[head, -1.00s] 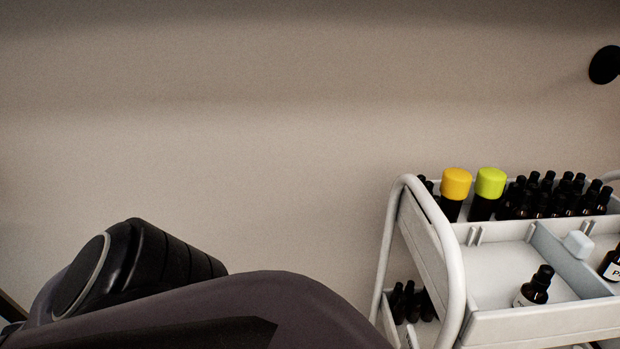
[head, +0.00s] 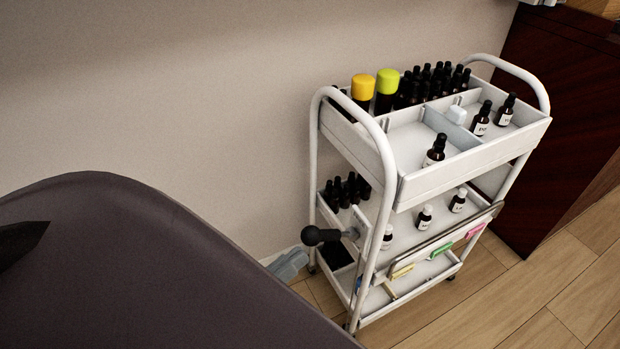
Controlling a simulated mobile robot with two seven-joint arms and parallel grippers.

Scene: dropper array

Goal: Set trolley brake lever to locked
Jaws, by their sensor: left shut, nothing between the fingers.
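The white trolley (head: 400,190) stands against the wall in the head view, right of the middle. A lever with a black round knob (head: 312,236) sticks out to the left from its near end, at about middle-shelf height. Its grey pivot (head: 351,233) sits on the trolley's end. Whether it stands at locked cannot be read. My right gripper is not in view.
Several dark bottles (head: 437,150) stand on the trolley's top tray, with a yellow-capped bottle (head: 362,88) and a green-capped bottle (head: 387,84). More bottles stand on the middle shelf. A dark wooden cabinet (head: 560,110) is at the right. Wooden floor (head: 540,300) is clear in front.

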